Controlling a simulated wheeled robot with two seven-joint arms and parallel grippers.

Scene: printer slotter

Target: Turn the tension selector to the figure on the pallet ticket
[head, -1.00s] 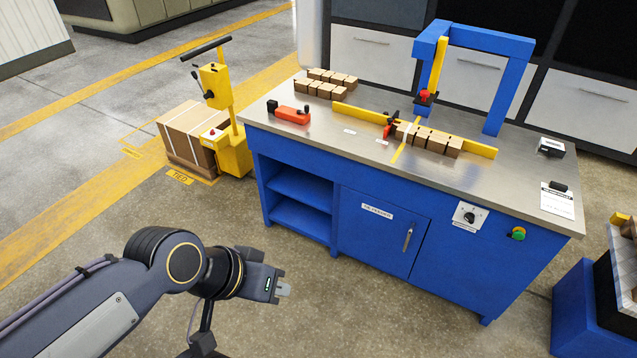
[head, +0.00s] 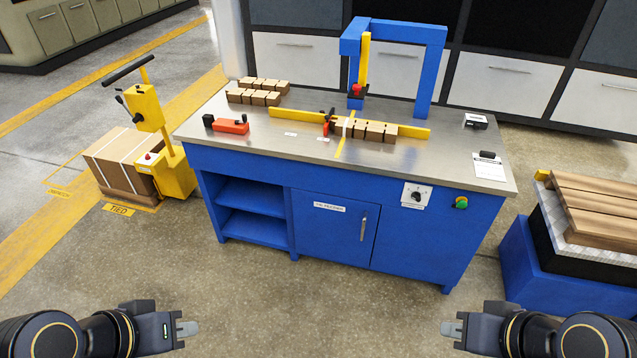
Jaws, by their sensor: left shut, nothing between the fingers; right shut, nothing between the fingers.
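The likely tension selector is a dark round knob on a white dial plate (head: 416,196), on the blue front of the workbench (head: 250,163). Its marks are too small to read. A white printed sheet (head: 489,168) lies on the bench top at the right end; its text is unreadable and I cannot tell whether it is the pallet ticket. My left gripper (head: 187,329) is shut and empty at the lower left, low in front of the bench. My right gripper (head: 452,329) is shut and empty at the lower right. Both are well apart from the dial.
A green button (head: 461,202) sits right of the dial. A yellow strapping machine (head: 172,168) stands left beside a strapped carton (head: 118,165). A blue stand with wooden slats (head: 595,205) is at the right. An orange tool (head: 230,126) lies on the bench. Floor before the bench is clear.

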